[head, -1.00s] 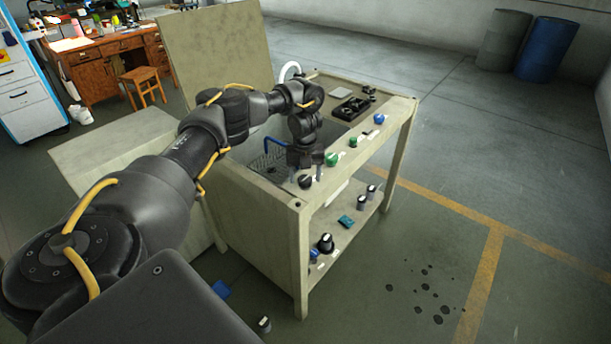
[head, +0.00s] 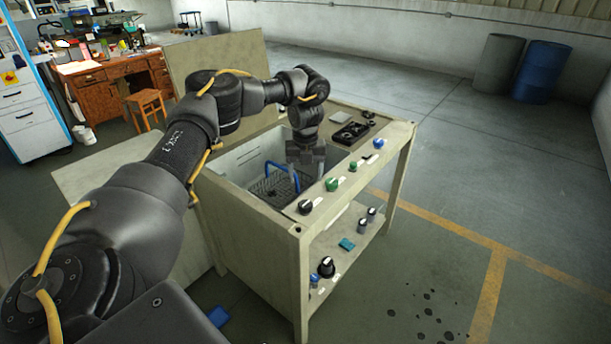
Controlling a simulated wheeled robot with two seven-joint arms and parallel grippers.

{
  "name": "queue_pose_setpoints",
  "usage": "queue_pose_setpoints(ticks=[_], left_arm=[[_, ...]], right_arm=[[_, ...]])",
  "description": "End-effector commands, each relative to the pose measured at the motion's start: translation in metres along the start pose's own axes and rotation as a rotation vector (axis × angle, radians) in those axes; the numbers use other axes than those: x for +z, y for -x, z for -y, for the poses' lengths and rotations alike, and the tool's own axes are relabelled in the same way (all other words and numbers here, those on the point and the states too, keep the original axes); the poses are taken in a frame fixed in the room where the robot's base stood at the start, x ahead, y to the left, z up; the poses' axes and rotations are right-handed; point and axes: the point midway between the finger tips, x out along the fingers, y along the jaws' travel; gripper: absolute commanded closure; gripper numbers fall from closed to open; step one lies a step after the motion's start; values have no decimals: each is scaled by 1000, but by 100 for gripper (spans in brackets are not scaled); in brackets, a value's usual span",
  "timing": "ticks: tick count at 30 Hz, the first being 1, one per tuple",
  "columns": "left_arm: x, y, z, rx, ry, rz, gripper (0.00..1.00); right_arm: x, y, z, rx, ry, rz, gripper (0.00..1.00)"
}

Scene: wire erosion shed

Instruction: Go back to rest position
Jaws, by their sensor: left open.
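My left arm reaches in from the left, and its gripper (head: 306,165) points down over the inner edge of the machine's open tub. The gripper is open; its fingertips are small and partly dark, and I see nothing held between them. Below and left of it, a dark wire basket (head: 270,187) with a blue handle (head: 296,176) sits in the tub. The beige machine bench (head: 270,262) has its lid raised. My right gripper is not in the picture.
The bench's front ledge carries a black knob (head: 305,206), a green knob (head: 332,184) and a blue knob (head: 378,143). A lower shelf holds several knobs and a teal piece (head: 347,244). A wooden stool (head: 146,106) stands far left. The floor to the right is clear.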

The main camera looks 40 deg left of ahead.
Motion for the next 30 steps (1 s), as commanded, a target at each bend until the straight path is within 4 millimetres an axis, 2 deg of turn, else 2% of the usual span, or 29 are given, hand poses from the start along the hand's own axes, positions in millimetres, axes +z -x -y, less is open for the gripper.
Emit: queue_pose_setpoints(ticks=[10,14,17,20,21,24,27,29,30], left_arm=[[-1,-2,2,-2,-1,-1,35],[-10,-26,23,-38,-8,-19,35],[-29,-68,60,-109,-4,-53,35],[-60,-125,105,-214,32,-111,35],[-76,-149,122,-260,59,-141,35],[-118,-207,158,-371,163,-220,35],[-159,-264,180,-463,315,-299,35],[-184,-298,185,-505,428,-344,35],[-199,-321,184,-526,512,-369,35]], right_arm=[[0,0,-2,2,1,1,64],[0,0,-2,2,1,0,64],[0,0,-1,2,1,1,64],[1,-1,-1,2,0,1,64],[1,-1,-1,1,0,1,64],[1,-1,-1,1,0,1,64],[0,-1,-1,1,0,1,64],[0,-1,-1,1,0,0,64],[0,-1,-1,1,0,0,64]])
